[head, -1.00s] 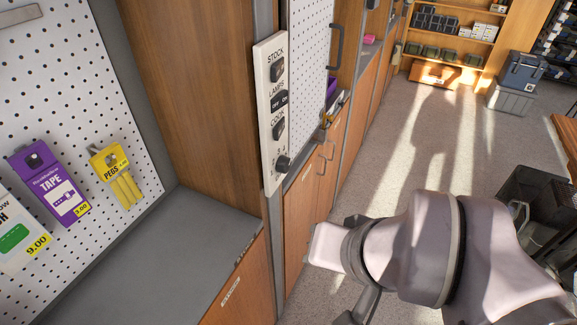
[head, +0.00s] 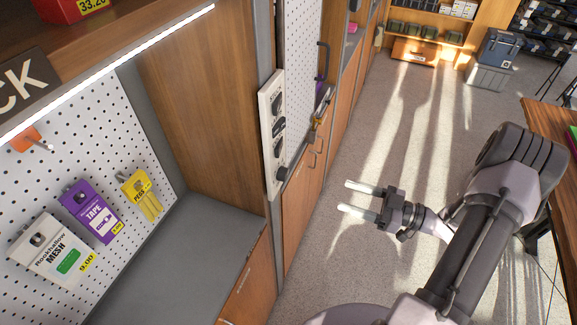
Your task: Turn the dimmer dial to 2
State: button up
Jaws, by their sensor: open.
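A narrow white control panel (head: 267,145) is fixed upright on the cabinet post in the head view. It carries several black controls in a column. The lowest is a round black knob, the likely dimmer dial (head: 281,174); its numbers and pointer are too small to read. My gripper (head: 354,197) is to the right of the panel and a little lower in the picture. Its two pale fingers are apart and point left toward the cabinets. Nothing is between them, and they are clear of the panel.
A pegboard (head: 90,140) with hanging packs, including purple tape (head: 92,212), stands at left above a grey counter (head: 190,255). A wooden table (head: 552,125) is at right. The floor between is open.

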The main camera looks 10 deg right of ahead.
aim_at(287, 176)
jog(key=x, duration=1.7)
jog(key=shift+d+f+b, duration=0.1)
jog(key=shift+d+b, duration=0.05)
jog(key=shift+b, duration=0.25)
jog(key=shift+c, duration=0.5)
grip_shut()
